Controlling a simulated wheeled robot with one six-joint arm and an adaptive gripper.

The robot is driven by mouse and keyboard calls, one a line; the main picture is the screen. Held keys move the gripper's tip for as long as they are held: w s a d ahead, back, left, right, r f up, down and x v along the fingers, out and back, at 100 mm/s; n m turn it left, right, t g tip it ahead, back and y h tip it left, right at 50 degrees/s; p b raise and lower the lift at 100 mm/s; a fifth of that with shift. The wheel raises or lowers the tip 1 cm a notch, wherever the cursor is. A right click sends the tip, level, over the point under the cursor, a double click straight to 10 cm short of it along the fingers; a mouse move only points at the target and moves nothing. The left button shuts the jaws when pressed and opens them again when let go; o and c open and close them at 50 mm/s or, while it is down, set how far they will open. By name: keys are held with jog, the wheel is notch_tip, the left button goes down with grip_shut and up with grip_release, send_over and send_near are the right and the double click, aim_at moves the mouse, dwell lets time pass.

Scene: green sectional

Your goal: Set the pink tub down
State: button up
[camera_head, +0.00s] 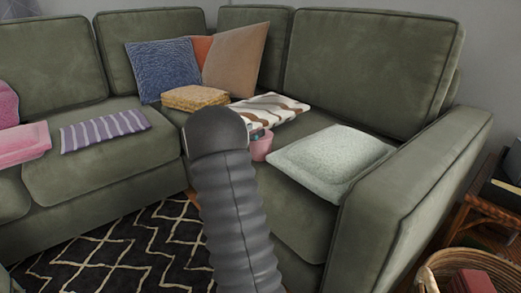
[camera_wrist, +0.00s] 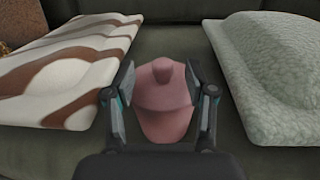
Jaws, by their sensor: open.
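The pink tub (camera_wrist: 165,110) has a lid with a knob and stands upright on the green sofa seat. In the head view the tub (camera_head: 262,147) is partly hidden behind my arm. My gripper (camera_wrist: 163,88) is open, with one finger on each side of the tub.
A brown-and-white patterned cushion (camera_head: 270,108) lies to the left of the tub and a pale green cushion (camera_head: 332,157) to its right. A yellowish folded item (camera_head: 195,97) lies farther left. The sofa armrest (camera_head: 415,205) rises on the right.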

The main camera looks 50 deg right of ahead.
aim_at(260, 128)
jog(key=d, duration=0.3)
jog(key=shift+s+d, duration=0.2)
jog(key=shift+d, duration=0.05)
grip_shut()
jog(key=shift+r, duration=0.1)
